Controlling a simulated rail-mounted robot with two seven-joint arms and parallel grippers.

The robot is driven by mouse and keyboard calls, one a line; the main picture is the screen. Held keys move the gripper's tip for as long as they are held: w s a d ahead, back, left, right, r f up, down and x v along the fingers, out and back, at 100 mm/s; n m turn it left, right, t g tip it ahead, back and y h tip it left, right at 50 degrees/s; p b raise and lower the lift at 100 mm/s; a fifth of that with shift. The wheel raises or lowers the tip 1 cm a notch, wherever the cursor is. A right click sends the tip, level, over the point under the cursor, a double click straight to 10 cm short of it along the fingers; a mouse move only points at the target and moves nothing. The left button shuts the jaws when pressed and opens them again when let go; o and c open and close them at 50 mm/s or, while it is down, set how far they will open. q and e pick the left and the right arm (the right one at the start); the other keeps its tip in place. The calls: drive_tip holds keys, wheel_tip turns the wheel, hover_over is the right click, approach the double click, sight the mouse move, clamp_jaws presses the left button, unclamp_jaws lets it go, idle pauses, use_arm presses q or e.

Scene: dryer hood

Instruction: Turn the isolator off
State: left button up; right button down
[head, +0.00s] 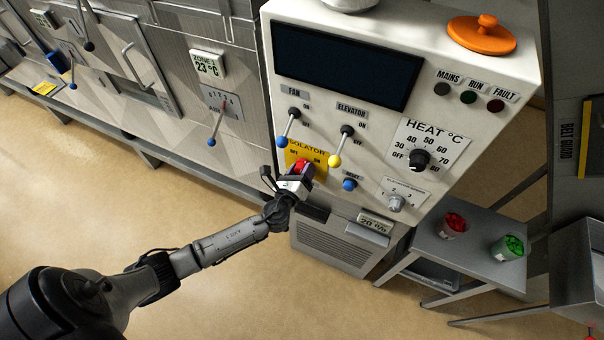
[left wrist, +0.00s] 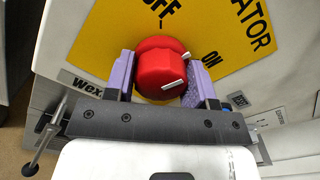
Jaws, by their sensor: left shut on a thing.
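The isolator is a red rotary knob (left wrist: 160,68) on a yellow plate (left wrist: 110,35) marked OFF and ON. In the head view the red knob (head: 302,167) sits low on the left of the white control panel, partly hidden by my gripper. My left gripper (left wrist: 160,85) has its two purple-padded fingers on either side of the knob and is shut on it. In the left wrist view white marks show on the knob, one at its edge on the side toward the ON label. My left gripper also shows in the head view (head: 298,178). My right gripper is not in view.
The fan lever (head: 288,128), elevator lever (head: 341,147) and blue reset button (head: 350,184) are close by. A heat dial (head: 419,160) is to the right. A side table (head: 480,268) holds a red tub (head: 453,226) and a green tub (head: 507,248).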

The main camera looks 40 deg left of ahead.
use_arm(q)
drive_tip(key=n+b, duration=0.1)
drive_tip(key=n, duration=0.2)
drive_tip(key=shift+f+b, duration=0.15)
drive_tip(key=shift+b, duration=0.2)
drive_tip(key=n+b, duration=0.1)
drive_tip(key=n, duration=0.2)
drive_tip(key=shift+n, duration=0.3)
drive_tip(key=n+b, duration=0.1)
drive_tip(key=n, duration=0.1)
drive_tip(key=shift+d+n, duration=0.1)
drive_tip(key=shift+n, duration=0.3)
drive_tip(key=shift+n+b, duration=0.35)
drive_tip(key=shift+n, duration=0.45)
drive_tip(key=shift+r, duration=0.2)
drive_tip(key=o, duration=0.9)
